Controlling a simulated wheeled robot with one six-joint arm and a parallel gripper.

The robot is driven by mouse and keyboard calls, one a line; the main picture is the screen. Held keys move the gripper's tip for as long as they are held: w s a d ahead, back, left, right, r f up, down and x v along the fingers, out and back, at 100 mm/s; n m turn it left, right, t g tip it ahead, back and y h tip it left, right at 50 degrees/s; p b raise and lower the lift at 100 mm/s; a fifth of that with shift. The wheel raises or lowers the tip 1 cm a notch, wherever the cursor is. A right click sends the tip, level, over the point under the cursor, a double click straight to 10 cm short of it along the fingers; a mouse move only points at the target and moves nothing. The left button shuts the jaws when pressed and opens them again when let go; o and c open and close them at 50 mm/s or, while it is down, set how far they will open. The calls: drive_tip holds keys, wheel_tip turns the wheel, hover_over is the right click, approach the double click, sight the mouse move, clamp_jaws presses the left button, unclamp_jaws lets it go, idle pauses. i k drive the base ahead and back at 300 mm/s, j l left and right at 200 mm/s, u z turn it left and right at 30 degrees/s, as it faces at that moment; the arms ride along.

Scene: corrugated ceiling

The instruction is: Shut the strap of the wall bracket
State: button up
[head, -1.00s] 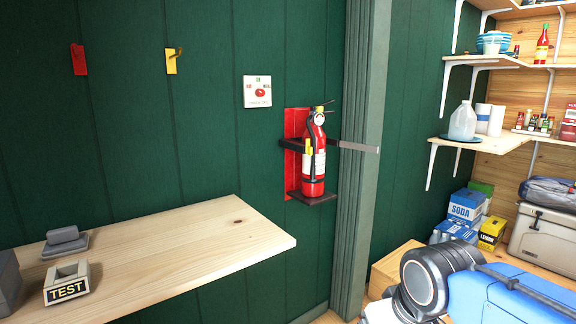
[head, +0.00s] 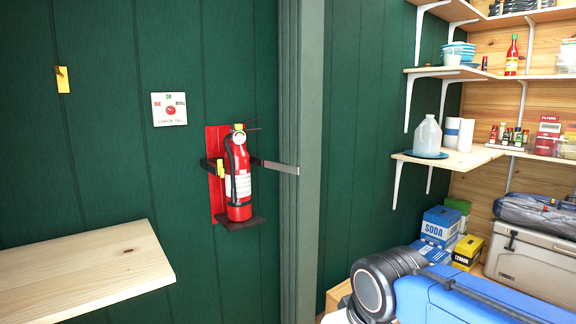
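A red wall bracket (head: 214,190) is fixed to the green wall in the head view. A red fire extinguisher (head: 238,180) stands upright on its small dark shelf (head: 243,222). The bracket's strap (head: 278,166) sticks out to the right of the extinguisher, swung open, with a grey end. A dark band with a yellow piece (head: 220,170) shows at the extinguisher's left side. My gripper is not in view; only part of my arm, grey and blue, shows at the bottom right, apart from the bracket.
A wooden bench top (head: 90,270) juts out at the lower left. A grey-green post (head: 303,120) stands just right of the strap. Shelves (head: 452,160) with a jug, soda boxes (head: 440,224) and a cooler (head: 530,260) fill the right. The space before the bracket looks clear.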

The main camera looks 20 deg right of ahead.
sight(286, 167)
drive_tip(key=i+l+u, duration=0.1)
drive_tip(key=l+u, duration=0.25)
drive_tip(key=l, duration=0.5)
drive_tip(key=l+u, duration=0.35)
drive_tip(key=l, duration=0.5)
drive_tip(key=k+l+u, duration=0.15)
drive_tip(key=l+u, duration=0.2)
drive_tip(key=l, duration=0.45)
drive_tip(key=l+u, duration=0.15)
drive_tip(key=l, duration=0.25)
drive_tip(key=l+u, duration=0.1)
drive_tip(key=l, duration=0.3)
drive_tip(key=k+l+u, duration=0.15)
drive_tip(key=l, duration=0.25)
drive_tip(key=l+u, duration=0.1)
drive_tip(key=l, duration=0.3)
drive_tip(key=k+l+u, duration=0.15)
drive_tip(key=l, duration=0.25)
drive_tip(key=k+l+u, duration=0.1)
drive_tip(key=l, duration=0.3)
drive_tip(key=k+l+u, duration=0.15)
drive_tip(key=l, duration=0.2)
